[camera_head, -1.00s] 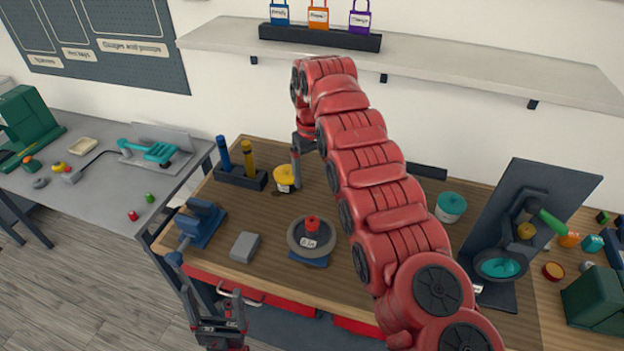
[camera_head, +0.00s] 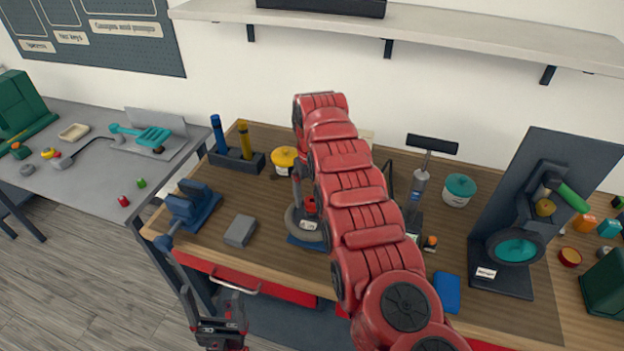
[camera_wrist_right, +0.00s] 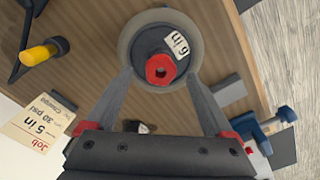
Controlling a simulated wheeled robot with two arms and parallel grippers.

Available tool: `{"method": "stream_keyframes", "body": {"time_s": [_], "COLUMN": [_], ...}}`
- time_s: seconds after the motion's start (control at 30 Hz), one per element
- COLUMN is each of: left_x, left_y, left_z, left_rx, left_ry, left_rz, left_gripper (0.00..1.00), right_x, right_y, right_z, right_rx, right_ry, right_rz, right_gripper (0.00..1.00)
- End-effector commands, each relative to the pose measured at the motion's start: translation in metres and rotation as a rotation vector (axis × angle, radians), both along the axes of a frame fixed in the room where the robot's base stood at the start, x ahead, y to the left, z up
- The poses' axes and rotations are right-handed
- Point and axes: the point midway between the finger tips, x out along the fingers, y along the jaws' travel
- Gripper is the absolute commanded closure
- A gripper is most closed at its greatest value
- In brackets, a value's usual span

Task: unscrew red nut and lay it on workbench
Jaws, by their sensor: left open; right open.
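The red nut (camera_head: 309,204) sits on the hub of a grey wheel (camera_head: 296,226) on the workbench (camera_head: 270,188); my right arm partly hides both in the head view. In the right wrist view the red nut (camera_wrist_right: 160,69) shows its central hole, beside a "6 in" label on the wheel (camera_wrist_right: 133,42). My right gripper (camera_wrist_right: 160,77) is open, its fingers on either side of the nut over the wheel; I cannot tell whether they touch anything. My left gripper (camera_head: 214,305) is open and empty in front of the workbench's front edge.
A grey block (camera_head: 240,231) and a blue vise (camera_head: 193,204) stand left of the wheel. A yellow-lidded tub (camera_head: 284,160) is behind it. A job card (camera_wrist_right: 36,124) shows in the wrist view. A tilted stand (camera_head: 520,220) is at right. Bare wood lies between block and tub.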

Motion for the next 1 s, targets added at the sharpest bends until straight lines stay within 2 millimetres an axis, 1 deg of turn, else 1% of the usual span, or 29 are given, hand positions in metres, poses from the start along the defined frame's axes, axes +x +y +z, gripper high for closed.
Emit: {"method": "stream_keyframes", "body": {"time_s": [0.03, 0.1, 0.2, 0.43, 0.47, 0.5, 0.57, 0.6, 0.67, 0.7, 0.77, 0.8, 0.93, 1.0], "left_x": [0.000, 0.000, 0.000, 0.000, 0.000, 0.000, 0.000, 0.000, 0.000, 0.000, 0.000, 0.000, 0.000, 0.000], "left_y": [0.000, 0.000, 0.000, 0.000, 0.000, 0.000, 0.000, 0.000, 0.000, 0.000, 0.000, 0.000, 0.000, 0.000], "left_z": [0.004, 0.005, 0.005, 0.005, 0.005, 0.005, 0.005, 0.005, 0.005, 0.005, 0.005, 0.005, 0.005, 0.005], "left_rx": [0.000, 0.000, 0.000, 0.000, 0.000, 0.000, 0.000, 0.000, 0.000, 0.000, 0.000, 0.000, 0.000, 0.000], "left_ry": [0.000, 0.000, 0.000, 0.000, 0.000, 0.000, 0.000, 0.000, 0.000, 0.000, 0.000, 0.000, 0.000, 0.000], "left_rz": [0.000, 0.000, 0.000, 0.000, 0.000, 0.000, 0.000, 0.000, 0.000, 0.000, 0.000, 0.000, 0.000, 0.000], "left_gripper": [0.15, 0.15, 0.15, 0.15, 0.15, 0.15, 0.15, 0.15, 0.15, 0.15, 0.15, 0.15, 0.15, 0.15], "right_x": [-0.001, -0.002, -0.002, -0.001, -0.001, -0.001, -0.001, -0.001, -0.001, -0.001, -0.001, -0.001, -0.001, -0.001], "right_y": [0.000, 0.000, 0.000, 0.000, 0.000, 0.000, 0.000, 0.000, 0.000, 0.000, 0.000, 0.000, 0.000, 0.000], "right_z": [-0.004, -0.010, -0.014, -0.015, -0.015, -0.015, -0.015, -0.015, -0.015, -0.015, -0.015, -0.015, -0.015, -0.015], "right_rx": [-0.002, -0.001, 0.000, 0.000, 0.000, 0.001, 0.001, 0.001, 0.001, 0.001, 0.001, 0.001, 0.001, 0.001], "right_ry": [0.005, 0.006, 0.004, 0.004, 0.004, 0.003, 0.003, 0.003, 0.003, 0.003, 0.003, 0.003, 0.003, 0.003], "right_rz": [0.000, 0.000, 0.000, 0.000, 0.000, 0.000, 0.000, 0.000, 0.000, 0.000, 0.000, 0.000, 0.000, 0.002], "right_gripper": [0.13, 0.13, 0.13, 0.13, 0.15, 0.22, 0.33, 0.40, 0.51, 0.58, 0.69, 0.76, 1.00, 1.00]}}
